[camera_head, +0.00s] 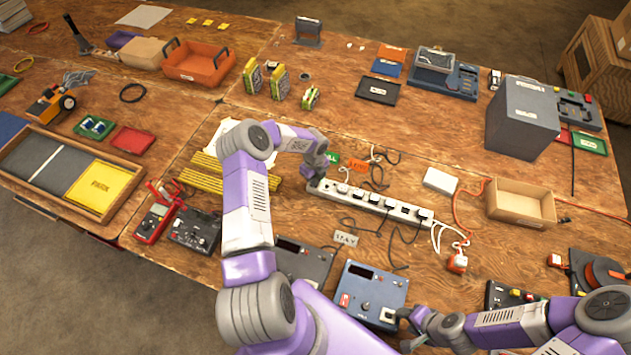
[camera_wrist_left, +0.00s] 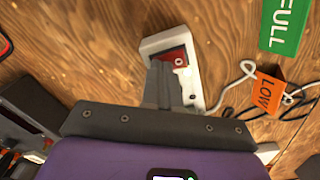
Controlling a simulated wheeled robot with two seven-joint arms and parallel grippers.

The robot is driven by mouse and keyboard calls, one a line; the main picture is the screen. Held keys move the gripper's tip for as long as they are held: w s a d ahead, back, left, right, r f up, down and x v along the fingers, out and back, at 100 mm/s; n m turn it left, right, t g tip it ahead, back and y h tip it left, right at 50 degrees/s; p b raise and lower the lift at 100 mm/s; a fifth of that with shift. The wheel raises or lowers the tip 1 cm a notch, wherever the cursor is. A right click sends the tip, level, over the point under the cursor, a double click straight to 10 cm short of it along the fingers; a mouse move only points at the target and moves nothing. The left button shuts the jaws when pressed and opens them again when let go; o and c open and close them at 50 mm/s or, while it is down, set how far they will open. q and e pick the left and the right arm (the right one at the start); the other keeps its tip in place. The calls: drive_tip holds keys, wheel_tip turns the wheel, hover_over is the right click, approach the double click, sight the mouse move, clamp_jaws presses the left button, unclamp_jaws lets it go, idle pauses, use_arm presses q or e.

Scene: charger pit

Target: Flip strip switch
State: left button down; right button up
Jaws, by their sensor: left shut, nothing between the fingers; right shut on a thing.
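The white power strip (camera_head: 372,203) lies on the wooden table, with several dark plugs along it. Its left end shows in the left wrist view (camera_wrist_left: 152,45) with a red switch (camera_wrist_left: 176,57). My left gripper (camera_head: 316,181) is shut and empty, its fingertips at this end of the strip. In the left wrist view the fingertips (camera_wrist_left: 162,75) overlap the switch's lower left part; contact cannot be told. My right gripper (camera_head: 399,317) is shut on a small part at the lower right corner of a blue device (camera_head: 372,284); that part is mostly hidden.
Cables and an orange LOW tag (camera_wrist_left: 268,93) lie near the strip's switch end, with a green FULL tag (camera_wrist_left: 284,24) beyond. A white box (camera_head: 440,180) and an open cardboard box (camera_head: 520,204) stand to the right.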

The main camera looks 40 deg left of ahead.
use_arm(q)
drive_tip(key=shift+s+f, duration=0.1)
use_arm(e)
drive_tip(key=shift+f, duration=0.35)
use_arm(q)
drive_tip(key=shift+w+a+r+p, duration=0.1)
drive_tip(key=shift+r+p, duration=0.35)
drive_tip(key=shift+r, duration=0.2)
drive_tip(key=shift+w+a+r+p, duration=0.1)
drive_tip(key=shift+r+p, duration=0.3)
drive_tip(key=shift+r, duration=0.25)
use_arm(e)
drive_tip(key=shift+w+a+r, duration=0.1)
drive_tip(key=shift+r, duration=0.55)
use_arm(q)
drive_tip(key=shift+d+r+p, duration=0.1)
drive_tip(key=shift+r+p, duration=1)
drive_tip(key=shift+r, duration=0.95)
use_arm(e)
drive_tip(key=shift+r, duration=1.2)
